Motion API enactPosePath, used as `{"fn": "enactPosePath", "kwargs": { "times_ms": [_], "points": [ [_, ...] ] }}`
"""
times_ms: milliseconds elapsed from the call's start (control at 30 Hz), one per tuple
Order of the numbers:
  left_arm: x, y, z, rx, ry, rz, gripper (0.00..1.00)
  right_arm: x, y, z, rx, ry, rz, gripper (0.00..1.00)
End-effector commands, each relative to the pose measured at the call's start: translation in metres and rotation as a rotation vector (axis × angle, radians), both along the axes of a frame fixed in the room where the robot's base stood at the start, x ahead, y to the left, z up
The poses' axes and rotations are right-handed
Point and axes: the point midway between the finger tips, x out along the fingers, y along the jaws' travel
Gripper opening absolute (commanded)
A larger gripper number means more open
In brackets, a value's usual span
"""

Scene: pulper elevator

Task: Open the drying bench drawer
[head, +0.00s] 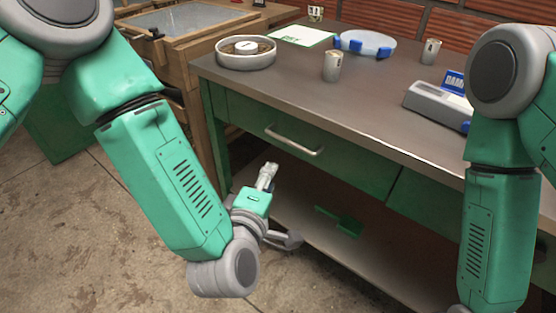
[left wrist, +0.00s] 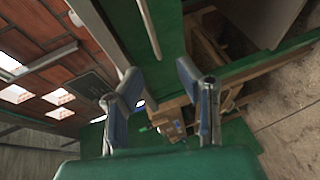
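The drying bench (head: 310,105) has a dark metal top and green drawer fronts. The left drawer (head: 350,170) looks shut, with a silver bar handle (head: 293,141) across its front. The handle also appears as a pale bar at the top of the left wrist view (left wrist: 148,28). My left gripper (head: 281,207) is below and in front of this drawer, apart from the handle. In the left wrist view its two fingers (left wrist: 158,78) are spread with nothing held between them. My right arm comes down at the right, its gripper out of the picture.
A round sieve (head: 246,52), cups (head: 332,66), a blue-clipped dish (head: 364,43) and a grey device (head: 437,104) stand on the bench top. A lower shelf (head: 310,222) holds a green scoop-like object (head: 340,221). A wooden frame table stands behind left. Concrete floor lies in front.

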Motion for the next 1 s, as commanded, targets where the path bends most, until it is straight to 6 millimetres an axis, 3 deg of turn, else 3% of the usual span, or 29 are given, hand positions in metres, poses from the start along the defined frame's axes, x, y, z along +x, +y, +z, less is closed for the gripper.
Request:
{"fn": "enactPosePath", "kwargs": {
  "times_ms": [267, 700, 1000],
  "points": [
    [0.026, -0.009, 0.003, -0.045, -0.026, 0.02, 0.31, 0.0, -0.001, -0.008, -0.001, -0.001, -0.002, 0.4],
    [0.111, -0.025, -0.015, -0.046, -0.024, 0.017, 0.31, 0.0, -0.001, -0.029, -0.001, -0.001, -0.001, 0.4],
    [0.134, -0.033, -0.018, -0.042, -0.022, 0.015, 0.31, 0.0, -0.001, -0.034, -0.001, 0.0, -0.002, 0.4]
  ]
}}
